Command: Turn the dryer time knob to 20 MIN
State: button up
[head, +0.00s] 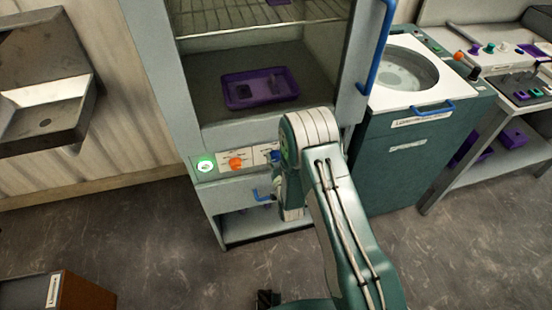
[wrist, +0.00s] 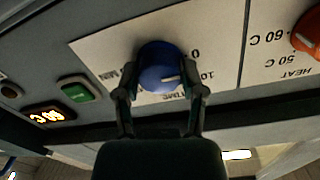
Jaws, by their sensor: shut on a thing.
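The dryer time knob (wrist: 158,66) is blue with a short white mark, seen upside down in the wrist view on a white label. The mark points to the right in the picture, toward the printed 10. A 0 shows above the 10, and MIN shows left of the knob; the 20 cannot be made out. My gripper (wrist: 161,92) is shut on the knob, one finger on each side. In the head view my arm hides most of the gripper and only a bit of blue shows beside it on the dryer's control panel (head: 221,165).
An orange heat knob (wrist: 307,36) sits beside the time knob. On the other side are a green button (wrist: 77,88) and a lit display (wrist: 46,116). Above the panel, a purple tray (head: 260,88) lies inside the open dryer. A blue-handled drawer (head: 232,195) is below.

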jog(key=shift+m, duration=0.4)
jog(key=m, duration=0.4)
jog(key=shift+w+d+m, duration=0.1)
jog(key=shift+m, duration=0.2)
jog(key=m, duration=0.6)
jog(key=shift+d, duration=0.1)
jog(key=m, duration=0.6)
jog(key=shift+d+f, duration=0.1)
jog(key=shift+f, duration=0.15)
jog(key=m, duration=0.5)
jog(key=shift+f+m, duration=0.2)
jog(key=shift+m, duration=0.2)
jog(key=shift+f+g+y, duration=0.1)
jog(key=shift+g+y, duration=0.2)
jog(key=shift+y, duration=0.1)
jog(key=o, duration=1.2)
jog(key=shift+c, duration=0.2)
